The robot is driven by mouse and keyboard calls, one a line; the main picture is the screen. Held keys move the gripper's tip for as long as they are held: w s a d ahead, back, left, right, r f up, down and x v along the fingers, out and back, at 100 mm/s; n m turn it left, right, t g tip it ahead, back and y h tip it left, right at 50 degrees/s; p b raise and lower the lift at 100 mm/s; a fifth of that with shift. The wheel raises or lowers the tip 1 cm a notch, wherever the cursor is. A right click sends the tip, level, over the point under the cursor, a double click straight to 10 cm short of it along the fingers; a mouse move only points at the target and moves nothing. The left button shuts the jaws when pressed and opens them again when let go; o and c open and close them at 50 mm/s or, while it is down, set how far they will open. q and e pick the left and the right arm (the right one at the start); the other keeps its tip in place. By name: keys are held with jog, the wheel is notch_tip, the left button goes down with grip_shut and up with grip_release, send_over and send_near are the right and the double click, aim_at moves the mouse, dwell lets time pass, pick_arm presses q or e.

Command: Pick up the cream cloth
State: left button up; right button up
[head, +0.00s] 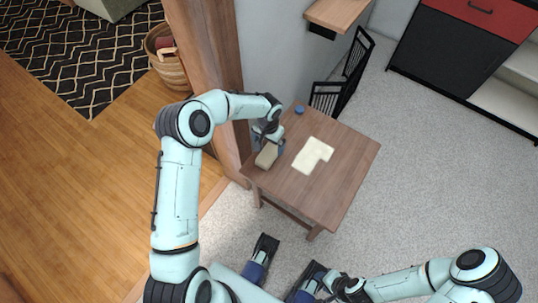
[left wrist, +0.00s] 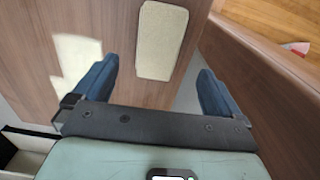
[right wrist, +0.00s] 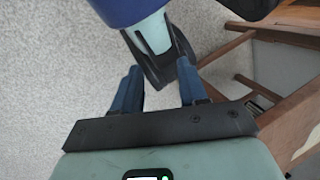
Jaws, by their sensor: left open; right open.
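The cream cloth (head: 308,163) is a pale, flat, L-shaped piece lying on the brown wooden table (head: 336,187). It also shows at the left of the left wrist view (left wrist: 68,57), outside the fingers. My left gripper (head: 268,147) is open above the table's left side, to the left of the cloth. A tan block with rounded corners (head: 265,158) lies below it, and in the left wrist view this block (left wrist: 162,40) shows ahead between the fingers. My right gripper (right wrist: 157,85) is open and empty, low near my base, away from the table.
A small blue object (head: 299,109) stands at the table's far corner. A black metal chair or rack (head: 345,85) is behind the table. A wooden post (head: 205,60) and grey wall rise at its left. Carpet (head: 420,180) to the right is clear.

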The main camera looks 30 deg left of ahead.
aim_at(269, 152)
pick_arm(q)
notch_tip(269, 152, down, 7)
jog(key=shift+w+d+b, duration=0.1)
jog(key=shift+b, duration=0.45)
pick_arm(e)
jog(key=shift+w+d+f+t, duration=0.15)
jog(key=shift+w+d+f, duration=0.1)
jog(key=shift+w+f, duration=0.25)
jog(key=shift+w+d+f+t, duration=0.2)
jog(key=shift+w+f, duration=0.1)
jog(key=shift+w, duration=0.25)
pick_arm(q)
jog(key=c, duration=1.1)
